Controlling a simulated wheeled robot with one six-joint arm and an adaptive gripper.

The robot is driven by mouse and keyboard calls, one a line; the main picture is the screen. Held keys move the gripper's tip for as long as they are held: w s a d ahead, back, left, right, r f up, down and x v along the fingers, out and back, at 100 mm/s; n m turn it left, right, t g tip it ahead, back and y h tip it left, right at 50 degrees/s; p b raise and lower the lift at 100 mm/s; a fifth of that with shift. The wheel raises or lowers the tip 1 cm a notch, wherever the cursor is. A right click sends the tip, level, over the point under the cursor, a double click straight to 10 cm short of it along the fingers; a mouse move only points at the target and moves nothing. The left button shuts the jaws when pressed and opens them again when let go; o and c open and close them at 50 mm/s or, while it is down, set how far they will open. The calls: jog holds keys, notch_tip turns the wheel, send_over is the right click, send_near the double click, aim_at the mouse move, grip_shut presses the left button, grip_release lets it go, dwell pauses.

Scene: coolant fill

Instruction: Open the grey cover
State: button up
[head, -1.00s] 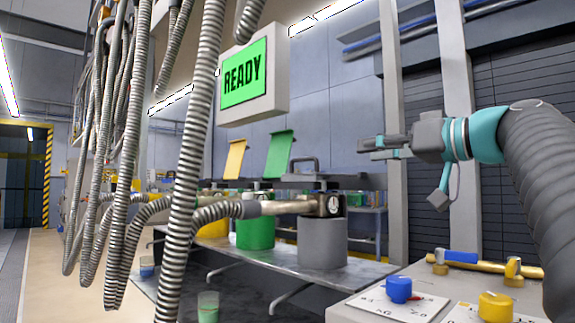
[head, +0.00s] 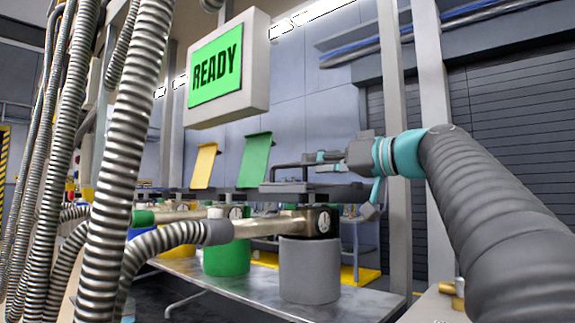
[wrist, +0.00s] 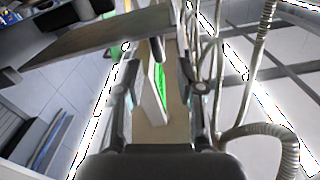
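The grey cover (head: 325,191) lies flat and closed over the grey canister (head: 309,270), in the middle of the head view. A dark bar handle (head: 280,170) stands on its top. My gripper (head: 312,162) reaches in from the right, level with the top of the handle and just above the cover. I cannot tell whether it touches the handle. In the wrist view my gripper (wrist: 160,85) has its fingers apart, with no object clearly held between them. A flat dark plate (wrist: 100,42) crosses the upper left there; I cannot tell whether it is the cover.
The green cover (head: 255,160) and yellow cover (head: 204,165) stand tilted up over the green canister (head: 227,258) and a yellow one. A READY screen (head: 216,70) hangs above. Ribbed hoses (head: 120,150) hang at the left. A pipe with a gauge (head: 322,221) runs below the cover.

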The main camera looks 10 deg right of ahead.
aim_at(289, 166)
jog(key=p+x, duration=0.1)
jog(key=x, duration=0.7)
grip_shut()
